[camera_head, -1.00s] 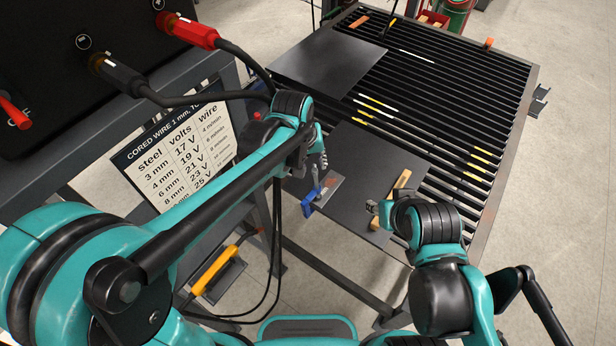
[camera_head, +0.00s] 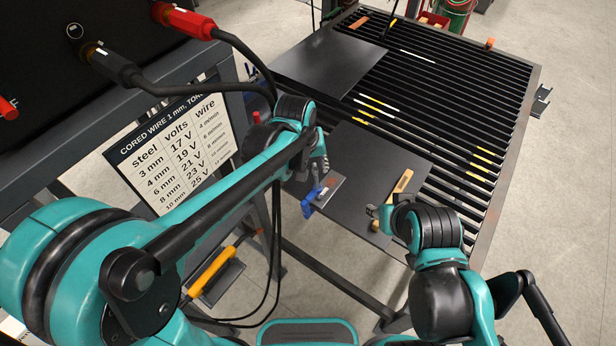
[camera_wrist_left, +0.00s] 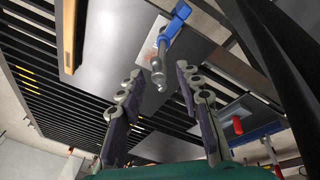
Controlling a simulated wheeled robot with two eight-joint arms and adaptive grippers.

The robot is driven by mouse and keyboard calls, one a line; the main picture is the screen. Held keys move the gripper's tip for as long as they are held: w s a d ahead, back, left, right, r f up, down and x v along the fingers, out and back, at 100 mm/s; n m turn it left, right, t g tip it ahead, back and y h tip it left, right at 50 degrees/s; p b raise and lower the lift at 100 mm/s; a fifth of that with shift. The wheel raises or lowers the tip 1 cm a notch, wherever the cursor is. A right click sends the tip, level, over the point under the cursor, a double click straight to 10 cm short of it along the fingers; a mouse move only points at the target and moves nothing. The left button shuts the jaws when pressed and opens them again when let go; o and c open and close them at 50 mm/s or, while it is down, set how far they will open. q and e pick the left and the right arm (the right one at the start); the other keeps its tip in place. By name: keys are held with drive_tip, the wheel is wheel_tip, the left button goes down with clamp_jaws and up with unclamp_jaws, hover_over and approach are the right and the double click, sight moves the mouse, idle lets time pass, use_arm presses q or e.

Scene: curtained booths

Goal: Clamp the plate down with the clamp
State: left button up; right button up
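The dark plate (camera_head: 372,158) lies on the near end of the slatted table; it also shows in the left wrist view (camera_wrist_left: 110,50). The clamp (camera_head: 312,200) has a blue part and sits at the plate's near-left edge, beside a small grey piece with a red patch (camera_head: 326,188). In the left wrist view the clamp's blue part (camera_wrist_left: 172,30) and metal screw end show just beyond my fingers. My left gripper (camera_head: 322,166) is open, its two fingers apart with nothing between them (camera_wrist_left: 160,115). My right gripper (camera_head: 378,211) is over the plate by a wooden-handled tool; its finger opening is unclear.
The wooden-handled tool (camera_head: 402,182) lies on the plate, partly hidden by my right gripper. A second dark plate (camera_head: 325,62) lies at the table's back left. Bare slats (camera_head: 450,110) fill the right side. A welding machine with cables (camera_head: 130,75) stands at left.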

use_arm(q)
clamp_jaws()
drive_tip(key=m, duration=0.9)
drive_tip(key=shift+d, duration=0.1)
drive_tip(key=m, duration=0.3)
